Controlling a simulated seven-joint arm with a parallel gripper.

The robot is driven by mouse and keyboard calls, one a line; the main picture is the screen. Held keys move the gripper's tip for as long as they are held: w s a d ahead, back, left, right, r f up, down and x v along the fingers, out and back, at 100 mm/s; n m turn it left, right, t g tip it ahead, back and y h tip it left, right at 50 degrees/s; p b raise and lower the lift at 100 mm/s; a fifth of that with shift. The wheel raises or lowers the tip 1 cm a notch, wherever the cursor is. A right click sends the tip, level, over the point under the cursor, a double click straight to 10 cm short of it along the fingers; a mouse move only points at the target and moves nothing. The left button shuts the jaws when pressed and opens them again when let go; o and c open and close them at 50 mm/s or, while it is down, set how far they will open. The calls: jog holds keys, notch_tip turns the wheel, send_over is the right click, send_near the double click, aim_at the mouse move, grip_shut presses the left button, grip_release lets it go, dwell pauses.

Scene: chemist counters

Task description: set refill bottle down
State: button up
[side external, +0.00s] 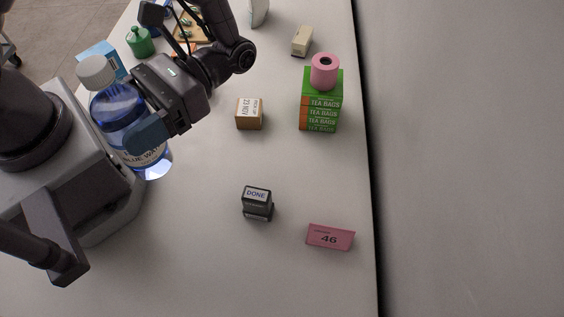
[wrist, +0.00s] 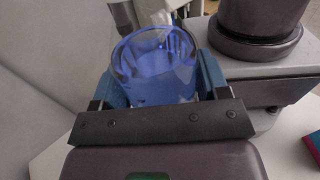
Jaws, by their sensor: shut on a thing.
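The refill bottle (side external: 119,111) is blue and clear with a white cap and a label reading "BLUE WAT…". In the side view it is at the left, close to my base, slightly tilted with its cap up. My gripper (side external: 148,137) is shut on its side. In the wrist view the blue bottle (wrist: 158,68) sits between the two blue finger pads of my gripper (wrist: 160,85). Whether its bottom touches the counter (side external: 190,240) cannot be told.
A black "DONE" stamp (side external: 257,202), a pink "46" card (side external: 330,237), a small brown box (side external: 249,113) and tea bag boxes (side external: 319,112) with a pink roll (side external: 324,71) on top stand on the counter. A green bottle (side external: 140,42) is at the back. The front counter left of the stamp is clear.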

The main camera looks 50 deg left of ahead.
jog(key=w+d+r+n+t+h, duration=0.5)
jog(key=w+d+n+t+h, duration=0.3)
jog(key=h, duration=0.6)
jog(key=d+n, duration=0.2)
jog(key=shift+w+d+n+t, duration=0.25)
jog(key=shift+d+n+t, duration=0.05)
jog(key=shift+n+t, duration=0.1)
jog(key=w+d+r+n+t+h, duration=0.1)
jog(key=w+r+n+t+h, duration=0.1)
jog(key=w+t, duration=0.4)
jog(key=r+n, duration=0.1)
jog(key=n, duration=0.1)
jog(key=shift+w+d+r+n+h, duration=0.15)
jog(key=shift+d+r+n+h, duration=0.15)
jog(key=shift+d, duration=0.1)
jog(key=w+r+n+t, duration=0.2)
jog(key=w+n+t, duration=0.2)
jog(key=w+t, duration=0.2)
notch_tip(320, 180, down, 23)
jog(key=shift+a+r, duration=0.15)
jog(key=shift+a, duration=0.2)
jog(key=o, duration=1.3)
